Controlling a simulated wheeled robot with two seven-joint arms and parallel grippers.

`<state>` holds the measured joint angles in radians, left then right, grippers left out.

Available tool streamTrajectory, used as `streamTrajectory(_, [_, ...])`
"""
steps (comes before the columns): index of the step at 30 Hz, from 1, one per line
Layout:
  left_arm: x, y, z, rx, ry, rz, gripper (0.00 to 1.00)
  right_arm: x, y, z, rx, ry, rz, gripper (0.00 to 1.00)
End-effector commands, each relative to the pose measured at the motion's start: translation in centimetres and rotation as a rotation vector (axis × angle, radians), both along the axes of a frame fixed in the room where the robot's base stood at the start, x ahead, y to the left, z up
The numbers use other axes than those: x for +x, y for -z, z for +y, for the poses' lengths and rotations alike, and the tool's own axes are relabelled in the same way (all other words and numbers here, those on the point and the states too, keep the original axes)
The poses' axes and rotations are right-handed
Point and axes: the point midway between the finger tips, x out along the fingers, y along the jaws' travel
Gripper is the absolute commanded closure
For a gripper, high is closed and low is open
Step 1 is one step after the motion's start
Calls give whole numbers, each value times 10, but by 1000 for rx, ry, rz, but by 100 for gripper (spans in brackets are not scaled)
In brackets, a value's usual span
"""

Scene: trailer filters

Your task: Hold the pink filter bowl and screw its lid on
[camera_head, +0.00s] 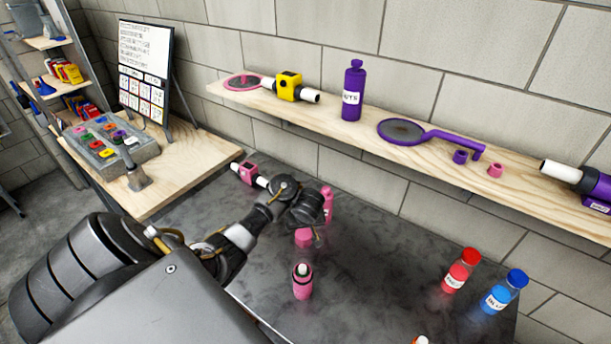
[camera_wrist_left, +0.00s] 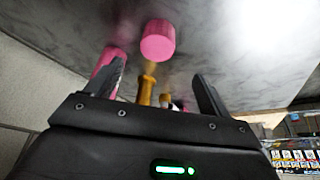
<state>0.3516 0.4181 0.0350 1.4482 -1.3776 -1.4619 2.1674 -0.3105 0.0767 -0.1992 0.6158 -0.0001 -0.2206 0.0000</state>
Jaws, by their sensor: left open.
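My left gripper (camera_head: 312,222) reaches over the dark table from the left. Its two fingers (camera_wrist_left: 165,80) are apart in the left wrist view, with nothing visibly clamped between them. A short plain pink cylinder (camera_head: 303,237), perhaps the filter bowl, stands just below the gripper; it also shows beyond the fingertips in the left wrist view (camera_wrist_left: 157,41). A taller pink bottle (camera_head: 328,203) stands just behind the gripper. I cannot tell which piece is the lid. My right gripper is not in view.
A pink device with a white nozzle (camera_head: 247,173) lies at the table's back left. Red (camera_head: 461,271) and blue (camera_head: 504,292) bottles stand at the right. A wooden shelf (camera_head: 340,125) above holds a purple bottle (camera_head: 353,92). The table's middle right is clear.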

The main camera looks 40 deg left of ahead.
Motion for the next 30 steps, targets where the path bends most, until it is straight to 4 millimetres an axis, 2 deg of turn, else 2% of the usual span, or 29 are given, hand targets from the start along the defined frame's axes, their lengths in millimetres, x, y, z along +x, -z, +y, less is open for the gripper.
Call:
streamTrajectory(5, [4,20,5,3,1,1,19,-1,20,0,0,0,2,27])
streamTrajectory(12, [13,49,14,3,2,0,19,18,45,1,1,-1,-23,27])
streamTrajectory(17, [16,53,15,1,4,-1,19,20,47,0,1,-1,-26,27])
streamTrajectory(25, [16,52,15,0,4,0,19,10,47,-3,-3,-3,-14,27])
streamTrajectory(30, [21,73,21,4,3,1,19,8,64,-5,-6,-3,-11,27])
